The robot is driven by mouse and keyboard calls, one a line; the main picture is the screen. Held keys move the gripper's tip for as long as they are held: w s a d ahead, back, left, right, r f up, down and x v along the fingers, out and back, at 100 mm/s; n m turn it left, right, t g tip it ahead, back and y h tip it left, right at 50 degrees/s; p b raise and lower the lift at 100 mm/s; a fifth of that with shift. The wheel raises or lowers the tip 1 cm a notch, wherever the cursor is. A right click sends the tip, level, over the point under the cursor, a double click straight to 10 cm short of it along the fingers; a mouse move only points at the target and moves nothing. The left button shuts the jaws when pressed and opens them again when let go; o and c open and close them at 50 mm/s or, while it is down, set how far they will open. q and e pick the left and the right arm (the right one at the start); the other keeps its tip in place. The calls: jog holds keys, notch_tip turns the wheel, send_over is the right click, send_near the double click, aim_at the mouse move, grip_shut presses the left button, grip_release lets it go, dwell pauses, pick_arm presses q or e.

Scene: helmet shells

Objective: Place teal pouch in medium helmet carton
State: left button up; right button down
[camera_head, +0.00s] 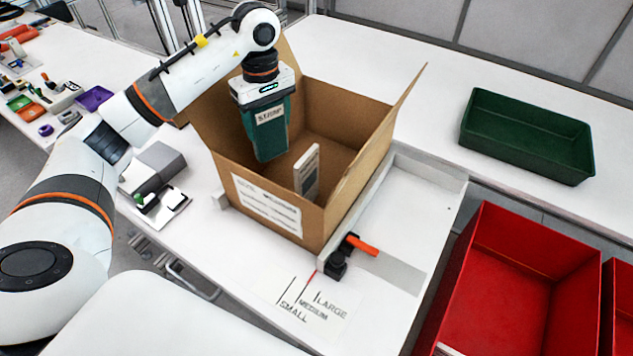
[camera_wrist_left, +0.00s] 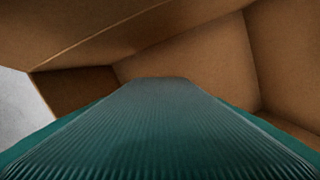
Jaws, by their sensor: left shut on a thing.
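The teal pouch (camera_head: 267,131), with a pale label near its top, hangs upright from my left gripper (camera_head: 264,95), which is shut on its upper edge. The pouch is inside the open cardboard carton (camera_head: 313,230), toward its left side; I cannot tell whether it touches the bottom. In the left wrist view the ribbed teal pouch (camera_wrist_left: 160,130) fills the lower part, with brown carton walls (camera_wrist_left: 200,45) around it. A white and grey slab-like item (camera_head: 307,170) stands in the carton near its front wall. My right gripper is not in view.
The carton's open flaps stick up. A white frame (camera_head: 425,180) with an orange-handled clamp (camera_head: 362,245) lies beside it, near a sheet (camera_head: 308,305) marked small, medium, large. A green tray (camera_head: 525,140) and red bin (camera_head: 515,290) are at right. Grey box (camera_head: 155,170) at left.

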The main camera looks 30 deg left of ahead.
pick_arm(q)
jog(key=f, duration=0.7)
jog(key=shift+w+f+p, duration=0.15)
jog(key=shift+w+p, duration=0.1)
jog(key=shift+p, duration=0.05)
notch_tip(320, 180, down, 5)
jog(key=o, duration=1)
notch_tip(320, 180, up, 12)
jog(key=b, duration=0.2)
send_over(273, 145)
jog(key=w+a, duration=0.1)
jog(key=shift+w, duration=0.15)
